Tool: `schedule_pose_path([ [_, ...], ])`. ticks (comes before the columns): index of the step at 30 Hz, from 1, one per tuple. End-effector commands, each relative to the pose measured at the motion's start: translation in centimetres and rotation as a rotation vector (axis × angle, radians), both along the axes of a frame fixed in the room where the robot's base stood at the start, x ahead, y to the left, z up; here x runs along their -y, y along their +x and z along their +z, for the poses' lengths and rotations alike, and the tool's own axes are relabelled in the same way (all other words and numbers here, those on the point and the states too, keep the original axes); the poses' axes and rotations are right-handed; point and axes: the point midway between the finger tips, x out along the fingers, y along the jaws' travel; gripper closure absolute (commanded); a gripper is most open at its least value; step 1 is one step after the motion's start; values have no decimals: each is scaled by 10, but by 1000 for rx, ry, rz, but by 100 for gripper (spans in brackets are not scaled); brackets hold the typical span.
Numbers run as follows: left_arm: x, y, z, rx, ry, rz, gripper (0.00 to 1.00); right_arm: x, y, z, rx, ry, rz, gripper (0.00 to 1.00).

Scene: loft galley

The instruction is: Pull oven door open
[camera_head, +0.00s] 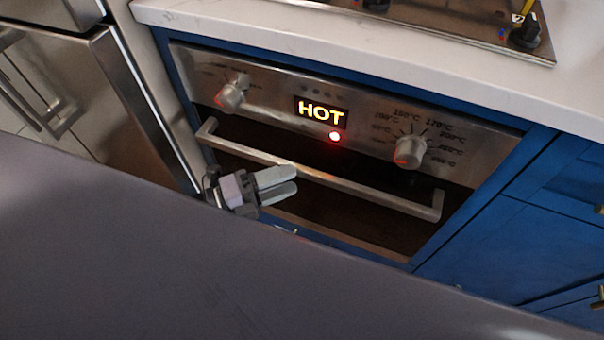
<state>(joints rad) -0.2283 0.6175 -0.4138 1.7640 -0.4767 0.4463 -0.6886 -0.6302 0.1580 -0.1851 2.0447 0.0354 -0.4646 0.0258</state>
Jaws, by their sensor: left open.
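The oven door (340,219) is a dark panel below a steel control panel and looks shut. Its steel bar handle (350,188) runs across the top of the door. My left gripper (293,180) is open and empty, with its fingers pointing right, in front of the handle's left half. Its fingertips overlap the handle in the picture; I cannot tell whether they touch it. My right gripper is not in view.
The control panel (270,94) has two knobs and a lit "HOT" display (321,112). A white countertop (230,20) with a cooktop (440,22) lies above. Blue cabinets (500,248) stand at the right, a steel fridge (75,95) at the left.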

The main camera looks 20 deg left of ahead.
Motion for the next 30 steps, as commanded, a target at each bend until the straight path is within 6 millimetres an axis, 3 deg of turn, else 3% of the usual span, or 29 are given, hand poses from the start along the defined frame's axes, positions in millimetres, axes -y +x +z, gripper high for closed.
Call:
schedule_pose_path([
  [9, 25, 24, 0, 0, -1, 1, 49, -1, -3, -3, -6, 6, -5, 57],
  [20, 28, 26, 0, -3, -1, 2, 49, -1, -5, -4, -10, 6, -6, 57],
  [24, 28, 26, 0, -3, -1, 2, 94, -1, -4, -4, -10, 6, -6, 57],
  [25, 28, 26, 0, -3, -1, 2, 100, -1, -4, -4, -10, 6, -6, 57],
  [30, 28, 26, -1, -3, -1, 2, 100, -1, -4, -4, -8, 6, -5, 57],
])
